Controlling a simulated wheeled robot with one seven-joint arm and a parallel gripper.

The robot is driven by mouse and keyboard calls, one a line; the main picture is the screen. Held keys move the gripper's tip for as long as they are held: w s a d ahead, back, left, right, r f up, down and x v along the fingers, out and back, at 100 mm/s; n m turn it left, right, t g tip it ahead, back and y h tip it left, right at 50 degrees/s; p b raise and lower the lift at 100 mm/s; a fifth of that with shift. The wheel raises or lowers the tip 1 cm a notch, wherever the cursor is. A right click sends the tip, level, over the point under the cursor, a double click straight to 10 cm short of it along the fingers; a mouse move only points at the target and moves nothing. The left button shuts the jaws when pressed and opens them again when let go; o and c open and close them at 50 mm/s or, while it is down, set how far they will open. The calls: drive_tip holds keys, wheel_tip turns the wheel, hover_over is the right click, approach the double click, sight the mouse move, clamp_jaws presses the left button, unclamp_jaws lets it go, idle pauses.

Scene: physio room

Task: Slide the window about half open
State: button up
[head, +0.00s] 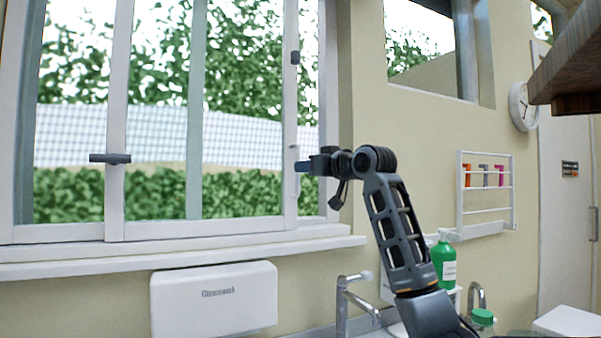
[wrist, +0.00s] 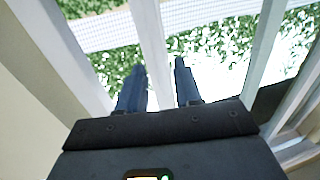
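The window (head: 245,229) is a white-framed sliding window at the left of the head view. A white upright stile (head: 290,100) stands near its right side, with a slim pale handle (head: 294,172) low on it. Another upright (head: 117,60) at the left carries a dark grey handle (head: 110,158). My gripper (head: 302,166) points left at the right stile, at the height of the pale handle. In the wrist view my gripper (wrist: 158,80) is open, its two bluish fingers apart with a white upright bar (wrist: 150,45) seen between them. I cannot tell whether they touch it.
A white sill (head: 180,255) runs under the window, above a white wall box (head: 213,300). A white wall rack (head: 485,195) is at the right. A brown wooden piece (head: 570,70) juts in at upper right.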

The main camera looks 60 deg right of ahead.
drive_tip(key=shift+v, duration=1.35)
